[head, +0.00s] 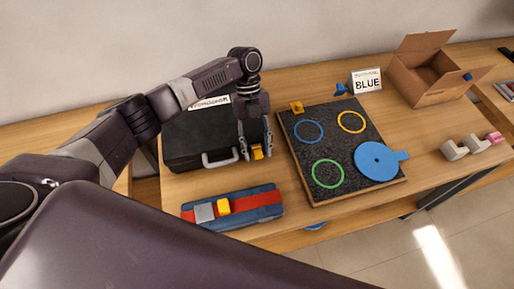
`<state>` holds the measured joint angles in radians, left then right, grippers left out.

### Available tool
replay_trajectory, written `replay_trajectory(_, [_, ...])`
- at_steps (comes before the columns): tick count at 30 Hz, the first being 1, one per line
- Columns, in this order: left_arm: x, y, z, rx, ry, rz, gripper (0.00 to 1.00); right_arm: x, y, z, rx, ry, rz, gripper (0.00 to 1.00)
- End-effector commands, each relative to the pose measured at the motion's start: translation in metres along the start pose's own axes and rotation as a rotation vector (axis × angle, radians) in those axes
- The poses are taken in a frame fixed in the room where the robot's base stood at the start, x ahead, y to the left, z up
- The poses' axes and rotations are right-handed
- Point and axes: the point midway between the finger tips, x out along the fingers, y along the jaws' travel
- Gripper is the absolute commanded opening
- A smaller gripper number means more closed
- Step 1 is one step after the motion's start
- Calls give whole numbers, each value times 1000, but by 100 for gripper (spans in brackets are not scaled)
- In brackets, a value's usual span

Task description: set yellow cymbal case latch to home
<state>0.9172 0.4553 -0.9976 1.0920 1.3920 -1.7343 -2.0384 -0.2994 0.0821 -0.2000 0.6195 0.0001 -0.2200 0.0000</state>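The black case (190,147) lies on the table at left centre, with a grey handle (220,160) on its front side. A yellow latch (257,153) shows at the case's front right. My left gripper (256,148) points down over this latch, its two fingers spread on either side of it. The fingers look apart from the latch, though contact is hard to judge at this size. My arm and gripper hide part of the case's top and right end. My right gripper is not in view.
In front lies a blue and red block (262,200) with a grey piece and a yellow piece (223,206). To the right is a dark board (335,145) with coloured rings and a blue disc (378,162). A BLUE sign (367,82) and open carton (430,90) stand behind.

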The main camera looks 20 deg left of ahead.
Motion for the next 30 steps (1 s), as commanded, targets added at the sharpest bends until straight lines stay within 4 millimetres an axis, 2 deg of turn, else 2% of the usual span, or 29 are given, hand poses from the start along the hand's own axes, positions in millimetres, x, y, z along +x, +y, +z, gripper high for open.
replay_trajectory(5, [-13, 0, 0, 0, -1, -2, 38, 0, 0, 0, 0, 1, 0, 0])
replay_trajectory(15, [-84, -1, 1, -1, -2, -2, 38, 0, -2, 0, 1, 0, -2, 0])
replay_trajectory(19, [-104, -1, 1, 0, -1, -1, 38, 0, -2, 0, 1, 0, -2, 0])
replay_trajectory(24, [-118, -1, 0, 0, 1, 0, 38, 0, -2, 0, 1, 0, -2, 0])
replay_trajectory(30, [-120, 0, 0, 0, 0, 0, 38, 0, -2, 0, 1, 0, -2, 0])
